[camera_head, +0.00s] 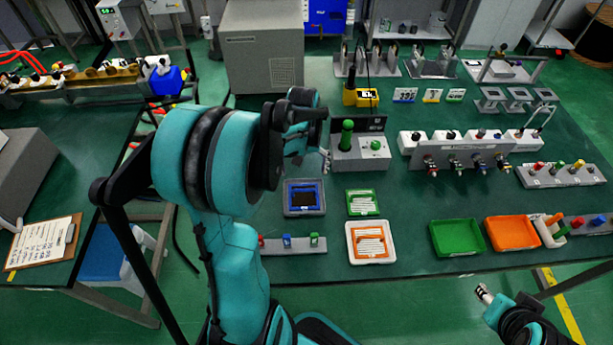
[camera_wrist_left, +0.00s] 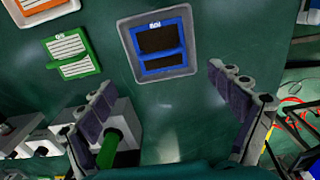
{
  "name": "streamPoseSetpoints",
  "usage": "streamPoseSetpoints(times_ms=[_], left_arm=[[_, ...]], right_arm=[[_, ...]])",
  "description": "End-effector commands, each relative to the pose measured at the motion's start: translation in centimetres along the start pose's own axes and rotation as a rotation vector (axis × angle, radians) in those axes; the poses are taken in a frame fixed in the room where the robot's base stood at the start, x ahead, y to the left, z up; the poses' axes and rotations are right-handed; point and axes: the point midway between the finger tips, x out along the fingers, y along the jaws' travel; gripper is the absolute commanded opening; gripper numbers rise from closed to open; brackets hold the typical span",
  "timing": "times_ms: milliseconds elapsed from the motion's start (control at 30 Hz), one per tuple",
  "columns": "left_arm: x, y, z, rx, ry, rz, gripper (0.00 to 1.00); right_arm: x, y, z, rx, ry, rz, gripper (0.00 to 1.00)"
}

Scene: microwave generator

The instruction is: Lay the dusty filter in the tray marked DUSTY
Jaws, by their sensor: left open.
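A blue-framed filter with dark panels (camera_head: 304,196) lies in a grey tray (camera_head: 288,211); it also shows in the left wrist view (camera_wrist_left: 160,53). A green-framed filter with pale slats (camera_head: 362,203) lies to its right, also in the wrist view (camera_wrist_left: 73,54). An orange-framed filter (camera_head: 371,244) lies in a white tray (camera_head: 352,259). I cannot read which tray is marked DUSTY or tell which filter is dusty. My left gripper (camera_wrist_left: 163,82) is open and empty above the table, behind the blue filter. My right gripper (camera_head: 484,293) is at the lower right, its fingers unclear.
A green tray (camera_head: 457,237) and an orange tray (camera_head: 511,233) stand at the right front. A grey box with a green cylinder (camera_head: 346,134) stands by my left gripper. A row of valves (camera_head: 460,152) is at the right. A small block with coloured pegs (camera_head: 290,246) lies in front.

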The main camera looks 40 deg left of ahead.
Motion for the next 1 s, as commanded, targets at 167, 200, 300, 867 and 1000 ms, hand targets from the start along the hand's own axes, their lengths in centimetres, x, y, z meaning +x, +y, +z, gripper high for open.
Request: streamPoseSetpoints(times_ms=[167, 200, 300, 867, 1000], left_arm=[[-2.4, 1.7, 2.0, 0.076, 0.059, 0.017, 0.92], [-3.2, 2.4, 2.9, 0.109, 0.088, 0.026, 0.92], [-5.5, 4.3, 5.8, 0.218, 0.179, 0.055, 0.92], [-9.3, 9.1, 18.3, 0.668, 0.584, 0.214, 0.92], [-9.4, 9.2, 18.5, 0.679, 0.596, 0.218, 0.92]], right_arm=[[-0.1, 0.0, 0.0, 0.0, 0.0, 0.0, 0.4], [-0.1, 0.0, 0.0, 0.0, 0.0, 0.0, 0.4], [-0.1, 0.0, 0.0, 0.0, 0.0, 0.0, 0.4], [-0.1, 0.0, 0.0, 0.0, 0.0, 0.0, 0.4], [-0.1, 0.0, 0.0, 0.0, 0.0, 0.0, 0.4]])
